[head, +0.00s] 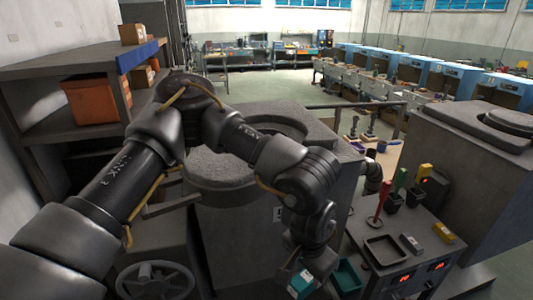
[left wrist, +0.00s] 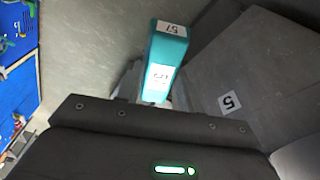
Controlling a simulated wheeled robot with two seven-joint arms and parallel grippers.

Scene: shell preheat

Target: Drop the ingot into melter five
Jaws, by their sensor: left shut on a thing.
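My left gripper (head: 301,270) is low at the bottom centre of the head view, in front of the grey melter body (head: 240,235). It is shut on a teal ingot-shaped block (head: 302,284) with white labels. The left wrist view shows the block (left wrist: 169,50) standing out lengthwise from between the fingers. Beside it is a grey wall with a white "5" plate (left wrist: 230,103), which marks melter five. In the head view the melter's round top rim (head: 285,117) is partly behind my left arm. Whether the block touches anything cannot be told. My right gripper is out of view.
A grey control bench (head: 400,245) with coloured-handled tools, a black tray (head: 384,250) and red displays stands at right. A teal tray (head: 347,277) is close to the held block. Shelves with an orange bin (head: 97,101) are at left. Open floor lies behind.

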